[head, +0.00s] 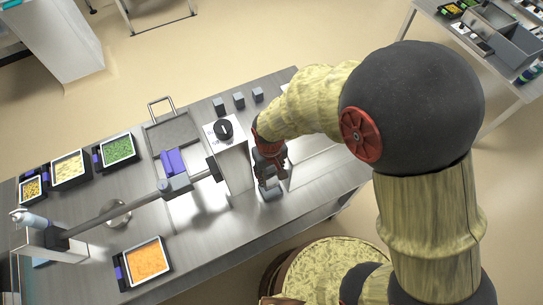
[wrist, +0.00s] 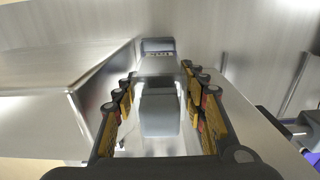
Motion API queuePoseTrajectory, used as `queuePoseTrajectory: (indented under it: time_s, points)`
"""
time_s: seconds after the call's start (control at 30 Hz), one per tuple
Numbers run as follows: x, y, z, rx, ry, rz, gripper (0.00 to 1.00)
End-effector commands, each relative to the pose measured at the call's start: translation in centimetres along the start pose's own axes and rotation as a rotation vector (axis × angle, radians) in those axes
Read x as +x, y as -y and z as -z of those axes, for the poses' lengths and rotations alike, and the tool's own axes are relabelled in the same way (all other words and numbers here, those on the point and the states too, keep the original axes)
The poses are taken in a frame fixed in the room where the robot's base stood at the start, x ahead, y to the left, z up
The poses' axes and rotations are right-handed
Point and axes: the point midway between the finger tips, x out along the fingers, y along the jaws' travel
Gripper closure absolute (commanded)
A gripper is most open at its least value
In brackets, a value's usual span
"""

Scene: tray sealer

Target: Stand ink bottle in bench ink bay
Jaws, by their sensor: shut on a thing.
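My gripper (head: 270,170) is low over the steel bench, just right of the white box with a black knob. In the wrist view my gripper (wrist: 158,78) is shut with its fingers on either side of a pale grey, block-like thing (wrist: 158,112), which seems to be the ink bottle. It also shows below the fingers in the head view (head: 270,190). I cannot tell whether it touches the bench. A grey part with a dark marked face (wrist: 157,48) lies beyond it; I cannot tell whether it belongs to the bottle. I cannot pick out the ink bay for certain.
The white box (head: 232,165) stands close left of my gripper. Several grey blocks (head: 239,101) line the bench's back edge. Food trays (head: 146,262) and a long metal arm (head: 115,208) occupy the left. Another table (head: 480,45) with small goods stands at top right.

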Motion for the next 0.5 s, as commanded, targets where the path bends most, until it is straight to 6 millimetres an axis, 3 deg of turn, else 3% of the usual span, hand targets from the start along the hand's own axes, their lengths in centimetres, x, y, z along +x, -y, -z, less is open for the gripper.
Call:
queuePoseTrajectory:
  time_s: [0.27, 0.5]
  points:
    - [0.2, 0.0, 0.0, 0.000, -0.001, 0.000, 0.96]
    - [1.6, 0.0, 0.0, 0.000, -0.001, 0.000, 0.96]
